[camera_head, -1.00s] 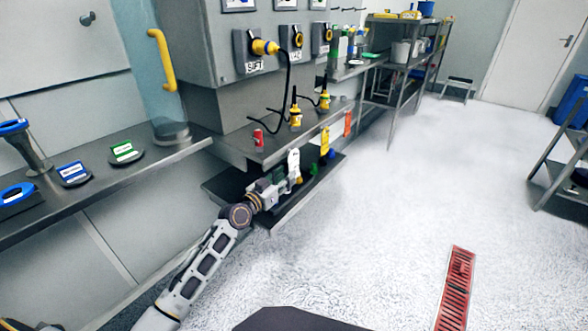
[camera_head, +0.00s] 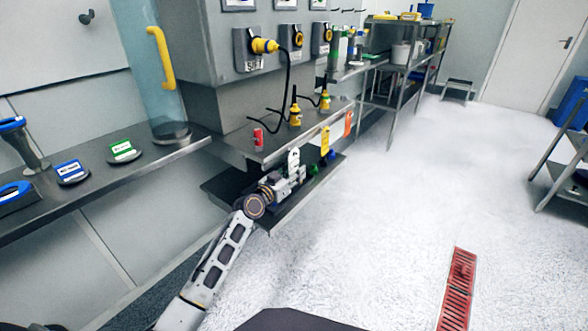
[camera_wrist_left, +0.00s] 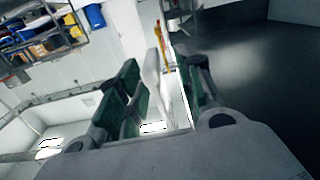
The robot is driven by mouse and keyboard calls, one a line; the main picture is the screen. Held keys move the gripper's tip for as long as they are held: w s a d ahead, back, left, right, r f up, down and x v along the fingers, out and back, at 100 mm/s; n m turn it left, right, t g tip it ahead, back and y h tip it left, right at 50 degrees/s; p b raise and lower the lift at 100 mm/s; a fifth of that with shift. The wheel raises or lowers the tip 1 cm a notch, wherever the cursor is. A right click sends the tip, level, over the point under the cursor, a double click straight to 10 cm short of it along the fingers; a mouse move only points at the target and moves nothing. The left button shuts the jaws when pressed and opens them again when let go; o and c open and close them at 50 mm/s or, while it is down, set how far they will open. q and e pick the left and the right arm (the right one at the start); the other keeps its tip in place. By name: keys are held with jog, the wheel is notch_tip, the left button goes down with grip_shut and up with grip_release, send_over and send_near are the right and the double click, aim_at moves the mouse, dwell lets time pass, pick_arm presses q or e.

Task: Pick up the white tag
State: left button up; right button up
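The white tag (camera_head: 293,158) hangs at the front edge of the grey shelf (camera_head: 283,148) under the machine. My left gripper (camera_head: 297,173) is at the tag's lower part and partly covers it. In the left wrist view the tag (camera_wrist_left: 152,76) stands edge-on between the green-padded fingers of my left gripper (camera_wrist_left: 165,90). It is close to the left finger, and a gap shows between it and the right finger. The gripper is open around the tag; whether a pad touches it I cannot tell. My right gripper is not in view.
A yellow tag (camera_head: 325,139) and an orange tag (camera_head: 348,123) hang to the right along the edge. A red item (camera_head: 258,137) and yellow plugs (camera_head: 295,116) with black cables are on the shelf. A lower dark shelf (camera_head: 225,187) lies beneath.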

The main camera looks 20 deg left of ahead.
pick_arm(q)
jog(key=shift+c, duration=0.2)
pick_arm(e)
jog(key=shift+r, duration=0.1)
pick_arm(q)
jog(key=c, duration=0.7)
grip_shut()
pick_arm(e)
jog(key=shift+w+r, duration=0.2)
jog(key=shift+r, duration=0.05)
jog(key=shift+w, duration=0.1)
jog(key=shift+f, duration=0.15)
pick_arm(q)
jog(key=shift+r, duration=0.1)
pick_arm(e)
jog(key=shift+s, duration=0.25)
